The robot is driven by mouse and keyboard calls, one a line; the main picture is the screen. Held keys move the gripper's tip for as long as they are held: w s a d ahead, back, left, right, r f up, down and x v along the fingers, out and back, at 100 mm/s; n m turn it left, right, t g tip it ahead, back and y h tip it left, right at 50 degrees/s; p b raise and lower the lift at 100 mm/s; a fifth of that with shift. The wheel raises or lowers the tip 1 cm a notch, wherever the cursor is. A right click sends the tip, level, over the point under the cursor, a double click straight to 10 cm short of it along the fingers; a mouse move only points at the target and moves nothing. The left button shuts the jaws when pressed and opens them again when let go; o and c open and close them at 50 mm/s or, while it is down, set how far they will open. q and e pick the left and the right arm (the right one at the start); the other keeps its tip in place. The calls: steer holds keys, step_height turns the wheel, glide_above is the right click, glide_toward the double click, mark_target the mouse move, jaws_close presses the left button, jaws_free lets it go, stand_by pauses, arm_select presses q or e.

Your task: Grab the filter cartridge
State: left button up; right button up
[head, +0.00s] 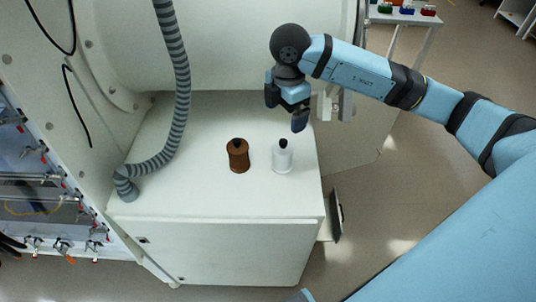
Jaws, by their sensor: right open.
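Two short cylinders with dark knobs on top stand upright and apart on the white cabinet top (220,205). One is a brown cylinder (238,156), and to its right is a white cylinder (282,158). I cannot tell from their looks alone which one is the filter cartridge. My right gripper (286,108) is open and empty, with its fingers pointing down. In the picture it is just above and behind the white cylinder, touching neither cylinder. My left gripper is not in view.
A grey ribbed hose (180,80) comes down to the left part of the cabinet top. A pale wall panel (230,45) stands behind. A table with coloured items (405,9) is at the back right.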

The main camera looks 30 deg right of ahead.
mark_target(283, 141)
steer(key=f, duration=0.8)
steer(key=shift+s+d, duration=0.1)
steer(key=shift+d, duration=0.1)
steer(key=shift+w+a+f+p, duration=0.15)
steer(key=shift+f+p, duration=0.1)
steer(key=shift+f, duration=1.15)
steer(key=shift+w+d+f+p, duration=0.1)
steer(key=shift+w+f+p, duration=0.1)
steer(key=shift+f, duration=1.2)
steer(key=c, duration=1)
steer(key=shift+r, duration=0.1)
steer(key=shift+c, duration=0.2)
